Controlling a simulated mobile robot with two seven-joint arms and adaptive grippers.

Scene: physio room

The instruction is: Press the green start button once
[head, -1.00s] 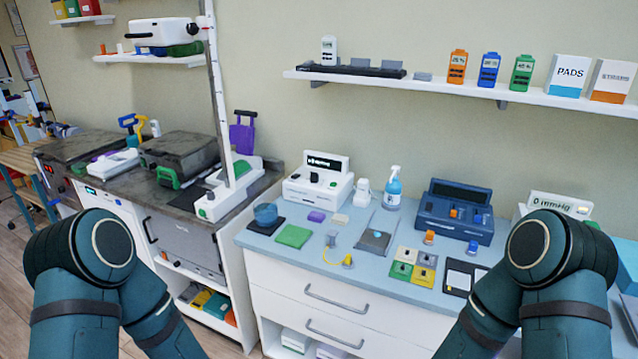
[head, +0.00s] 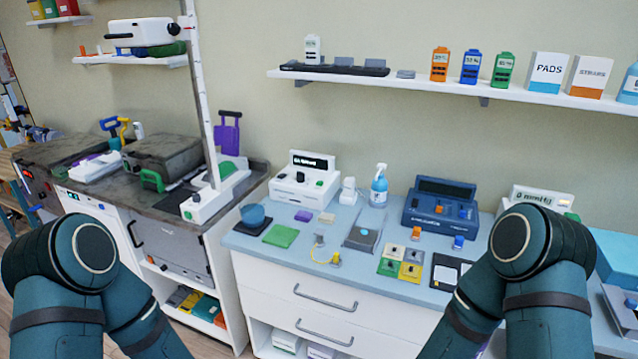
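A white console (head: 290,190) with a dark display and a round knob stands at the back of the blue counter. A small green button (head: 319,183) shows on its front panel. Another white unit (head: 512,197), whose display seems to read mmHg, stands further right, partly hidden by my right arm. A green spot shows near its right end; I cannot tell what it is. I cannot read any button label, so which one is "start" is unclear. Both my arms show only as teal links at the lower left and right. Neither gripper is in view.
The blue counter (head: 268,243) holds a blue bowl (head: 252,214), a green pad (head: 280,236), a spray bottle (head: 379,186), a blue console (head: 424,214) and coloured squares (head: 410,272). A white pole (head: 201,100) rises at left. A wall shelf (head: 420,84) hangs above.

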